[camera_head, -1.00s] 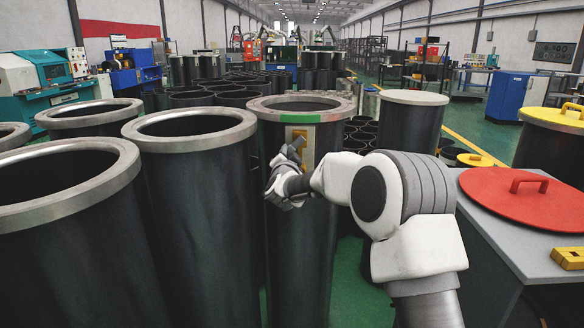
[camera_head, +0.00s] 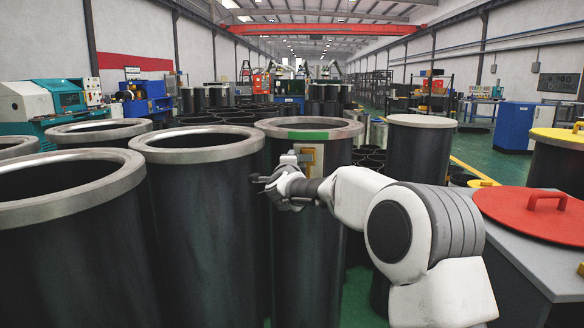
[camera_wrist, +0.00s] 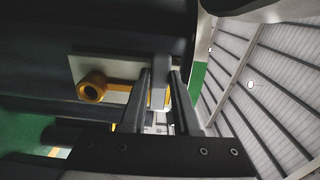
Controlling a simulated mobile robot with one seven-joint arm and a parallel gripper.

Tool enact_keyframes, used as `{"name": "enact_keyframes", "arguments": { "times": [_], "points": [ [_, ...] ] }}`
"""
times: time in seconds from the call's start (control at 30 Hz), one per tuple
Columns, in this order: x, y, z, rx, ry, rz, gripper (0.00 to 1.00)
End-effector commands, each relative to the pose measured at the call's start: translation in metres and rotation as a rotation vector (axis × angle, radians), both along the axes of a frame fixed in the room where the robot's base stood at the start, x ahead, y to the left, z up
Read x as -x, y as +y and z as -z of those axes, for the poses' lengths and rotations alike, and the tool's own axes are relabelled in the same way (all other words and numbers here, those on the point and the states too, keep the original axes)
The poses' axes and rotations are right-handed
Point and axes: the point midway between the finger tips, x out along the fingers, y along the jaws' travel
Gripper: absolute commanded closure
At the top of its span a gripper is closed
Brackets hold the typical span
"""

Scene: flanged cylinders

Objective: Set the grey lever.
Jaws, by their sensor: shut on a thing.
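The grey lever (camera_wrist: 159,80) shows in the wrist view as a grey bar between my two fingers. A yellow arm runs from it to a round yellow pivot (camera_wrist: 92,88) on a pale plate (camera_wrist: 84,66). In the head view the plate with its yellow part (camera_head: 309,158) is on the side of a dark flanged cylinder (camera_head: 310,245), below a green mark on its rim. My gripper (camera_wrist: 160,98) is shut on the lever. In the head view my gripper (camera_head: 264,183) is at the left of the plate, and the lever is hard to tell from my dark fingers.
Other open flanged cylinders (camera_head: 205,210) stand close on the left. A closed grey-topped cylinder (camera_head: 420,145) stands behind my arm. A red lid with a handle (camera_head: 530,210) lies on a grey table at the right. Green floor shows between them.

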Motion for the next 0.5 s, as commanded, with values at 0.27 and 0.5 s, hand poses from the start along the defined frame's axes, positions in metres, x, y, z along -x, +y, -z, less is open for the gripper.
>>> {"name": "enact_keyframes", "arguments": {
  "times": [0.27,0.5],
  "points": [
    [0.0001,0.0003,-0.0021,-0.043,0.0,-0.001,1.0],
    [0.0001,0.0002,-0.0027,-0.046,-0.001,0.0,1.0]
  ]
}}
